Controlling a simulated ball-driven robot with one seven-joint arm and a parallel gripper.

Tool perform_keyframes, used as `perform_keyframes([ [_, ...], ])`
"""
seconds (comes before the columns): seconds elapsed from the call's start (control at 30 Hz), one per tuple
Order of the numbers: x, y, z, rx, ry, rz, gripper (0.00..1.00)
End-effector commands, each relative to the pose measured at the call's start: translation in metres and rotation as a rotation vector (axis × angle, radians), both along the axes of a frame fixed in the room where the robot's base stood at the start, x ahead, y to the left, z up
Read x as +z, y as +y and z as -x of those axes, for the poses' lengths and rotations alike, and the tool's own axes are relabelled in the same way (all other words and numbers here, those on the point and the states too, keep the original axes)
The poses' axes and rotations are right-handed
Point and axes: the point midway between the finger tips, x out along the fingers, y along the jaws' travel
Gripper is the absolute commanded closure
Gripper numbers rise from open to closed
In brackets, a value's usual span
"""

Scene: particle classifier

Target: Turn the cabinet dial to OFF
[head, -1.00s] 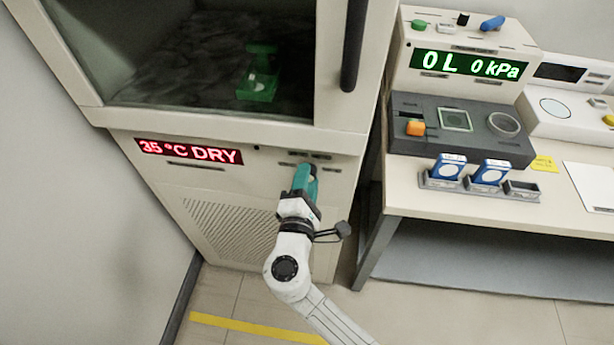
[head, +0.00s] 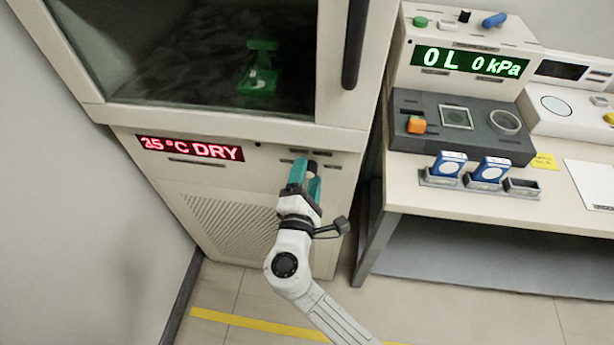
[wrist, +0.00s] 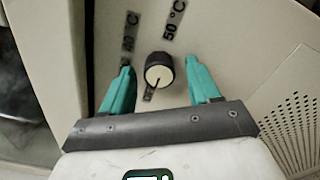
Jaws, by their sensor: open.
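The cabinet dial (wrist: 158,70) is a small black knob with a pale face on the cabinet front. The wrist view shows it between the two teal fingers, with a visible gap on each side. Labels for 40 °C and 50 °C sit above it, and a small, partly readable label lies just below. My gripper (head: 306,178) is open around the dial; in the head view the fingers partly hide the dial. The cabinet's red display (head: 190,149) shows a temperature and DRY; its first digit is hard to read.
The cabinet window (head: 200,60) is above, with a green object (head: 260,80) inside and a dark vertical handle (head: 354,45) to its right. A vent grille (head: 230,225) is below. A bench (head: 400,185) with instruments stands to the right.

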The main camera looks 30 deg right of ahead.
Motion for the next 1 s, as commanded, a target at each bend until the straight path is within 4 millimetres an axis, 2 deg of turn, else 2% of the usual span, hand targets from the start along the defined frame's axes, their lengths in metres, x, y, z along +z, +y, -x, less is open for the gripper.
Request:
perform_keyframes([
  [0.2, 0.001, 0.000, 0.000, -0.002, -0.001, 0.000, 0.39],
  [0.33, 0.000, 0.005, 0.008, 0.000, -0.002, 0.000, 0.39],
  [0.73, -0.001, 0.048, 0.066, 0.002, 0.001, -0.001, 0.39],
  [1.0, 0.000, 0.063, 0.086, 0.000, 0.000, 0.000, 0.39],
])
